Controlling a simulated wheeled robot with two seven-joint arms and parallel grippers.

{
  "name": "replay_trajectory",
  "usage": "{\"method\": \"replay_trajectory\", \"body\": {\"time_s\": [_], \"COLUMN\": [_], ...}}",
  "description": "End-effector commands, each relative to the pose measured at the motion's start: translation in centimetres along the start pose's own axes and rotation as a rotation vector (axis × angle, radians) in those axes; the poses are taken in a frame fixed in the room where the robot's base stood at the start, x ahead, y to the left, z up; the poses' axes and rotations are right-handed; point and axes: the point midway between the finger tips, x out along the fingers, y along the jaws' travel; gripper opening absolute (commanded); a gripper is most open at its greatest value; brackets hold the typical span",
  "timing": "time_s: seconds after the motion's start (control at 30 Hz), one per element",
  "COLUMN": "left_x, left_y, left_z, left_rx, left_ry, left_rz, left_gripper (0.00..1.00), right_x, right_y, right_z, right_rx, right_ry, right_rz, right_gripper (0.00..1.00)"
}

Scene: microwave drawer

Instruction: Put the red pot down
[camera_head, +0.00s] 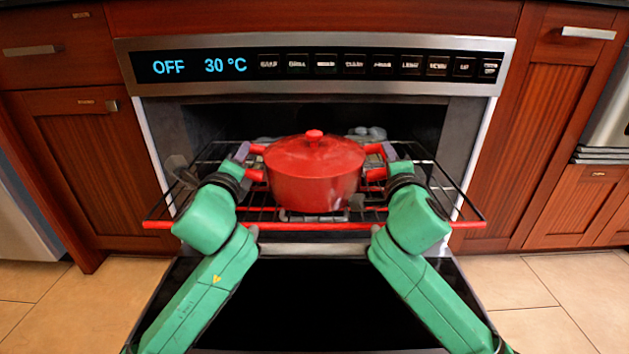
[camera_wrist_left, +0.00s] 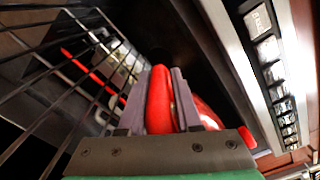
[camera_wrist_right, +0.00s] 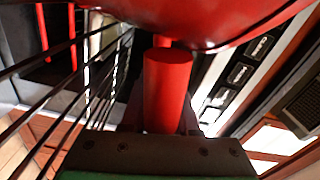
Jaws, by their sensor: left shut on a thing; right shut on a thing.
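The red pot (camera_head: 314,178), with its lid and knob on, is upright over the pulled-out wire rack (camera_head: 425,205) in front of the oven opening. I cannot tell whether its base touches the rack. My left gripper (camera_head: 243,153) is shut on the pot's left handle, which shows red between the fingers in the left wrist view (camera_wrist_left: 160,100). My right gripper (camera_head: 388,153) is shut on the right handle, a thick red bar in the right wrist view (camera_wrist_right: 167,90). The pot's underside and the far rack are partly hidden.
The oven door (camera_head: 315,300) is folded down in front, below the rack. The control panel (camera_head: 315,65) reads OFF and 30 °C. Wooden cabinets (camera_head: 85,145) flank the oven. The rack has bare room on both sides of the pot.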

Motion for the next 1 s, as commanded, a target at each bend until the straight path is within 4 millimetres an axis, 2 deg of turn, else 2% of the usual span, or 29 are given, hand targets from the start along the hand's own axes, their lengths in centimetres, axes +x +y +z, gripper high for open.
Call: {"method": "replay_trajectory", "body": {"time_s": [0.03, 0.07, 0.1, 0.13, 0.43, 0.53, 0.67, 0.8, 0.9, 1.0], "left_x": [-0.1, 0.0, 0.0, 0.0, -0.1, -1.1, -4.1, -8.0, -10.3, -11.6], "left_y": [0.3, 0.4, 0.3, 0.3, 0.2, 0.2, 0.2, 0.3, 0.3, 0.3], "left_z": [0.0, -0.1, -0.1, -0.1, -0.1, -0.1, -0.2, -0.2, -0.2, -0.2], "left_rx": [0.003, 0.003, 0.003, 0.002, 0.001, 0.001, 0.003, 0.002, 0.002, 0.003], "left_ry": [-0.009, -0.003, -0.002, -0.002, -0.001, 0.0, 0.001, 0.002, 0.002, 0.0], "left_rz": [-0.009, 0.002, 0.002, 0.002, 0.0, -0.001, -0.001, 0.001, 0.001, 0.001], "left_gripper": [0.0, 0.44, 0.59, 0.63, 0.63, 0.63, 0.63, 0.63, 0.63, 0.63], "right_x": [-0.1, 0.0, 0.0, 0.0, 0.0, 0.0, 0.0, 0.0, 0.0, 0.0], "right_y": [0.2, 0.3, 0.3, 0.2, 0.2, 0.2, 0.2, 0.2, 0.2, 0.2], "right_z": [-0.2, -0.1, -0.1, -0.1, 0.0, 0.0, 0.0, 0.0, 0.0, 0.0], "right_rx": [0.001, 0.001, 0.001, 0.001, 0.0, 0.0, 0.0, 0.0, 0.0, 0.0], "right_ry": [0.007, 0.005, 0.005, 0.005, 0.001, 0.001, 0.001, 0.0, 0.0, 0.0], "right_rz": [-0.01, 0.001, 0.001, 0.001, 0.0, 0.0, 0.0, 0.0, 0.0, 0.0], "right_gripper": [0.0, 0.4, 0.56, 0.59, 0.59, 0.59, 0.59, 0.59, 0.59, 0.59]}}
